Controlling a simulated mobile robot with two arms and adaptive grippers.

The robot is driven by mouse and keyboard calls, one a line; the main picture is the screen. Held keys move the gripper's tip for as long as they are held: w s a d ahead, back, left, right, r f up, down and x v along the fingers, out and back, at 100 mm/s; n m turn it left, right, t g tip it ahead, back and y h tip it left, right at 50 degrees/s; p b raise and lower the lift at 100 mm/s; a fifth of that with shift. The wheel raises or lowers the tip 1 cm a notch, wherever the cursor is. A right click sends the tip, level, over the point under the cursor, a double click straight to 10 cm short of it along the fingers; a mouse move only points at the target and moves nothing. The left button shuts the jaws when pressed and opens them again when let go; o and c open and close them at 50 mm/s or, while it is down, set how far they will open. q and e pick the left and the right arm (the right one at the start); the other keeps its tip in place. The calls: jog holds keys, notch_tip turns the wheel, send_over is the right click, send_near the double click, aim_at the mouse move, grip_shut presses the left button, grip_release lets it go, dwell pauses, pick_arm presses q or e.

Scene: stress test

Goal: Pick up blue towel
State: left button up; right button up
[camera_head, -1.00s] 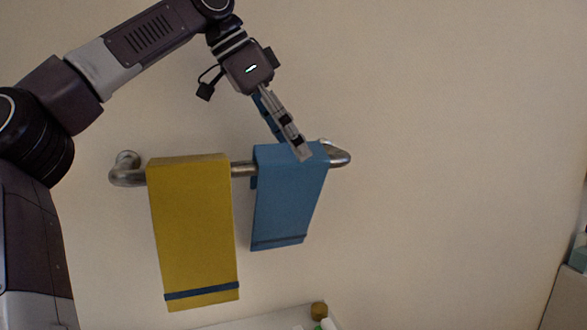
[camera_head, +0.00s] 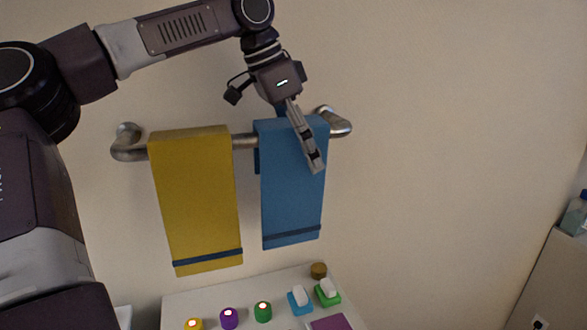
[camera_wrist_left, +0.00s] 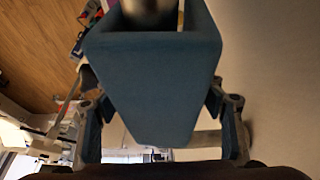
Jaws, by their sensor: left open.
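The blue towel (camera_head: 290,205) hangs over the right part of a metal rail (camera_head: 243,141) on the wall. A dark stripe crosses its lower end. My left gripper (camera_head: 307,142) reaches down from above at the towel's top, with one grey finger in front of its face. The other finger is mostly hidden. In the left wrist view the blue towel (camera_wrist_left: 152,85) fills the middle, folded over the rail. The open fingers of my left gripper (camera_wrist_left: 160,112) stand on either side of it. I cannot tell whether they touch it. My right gripper is not in view.
A yellow towel (camera_head: 197,200) hangs on the rail to the left. A cabinet (camera_head: 553,285) stands at far right. The wall right of the rail is bare.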

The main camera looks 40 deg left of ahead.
pick_arm(q)
jog(key=shift+f, duration=0.25)
dwell(0.6)
jog(key=shift+s, duration=0.1)
jog(key=c, duration=1.3)
jog(key=shift+c, duration=0.2)
jog(key=shift+r, duration=0.1)
jog(key=shift+c, duration=0.2)
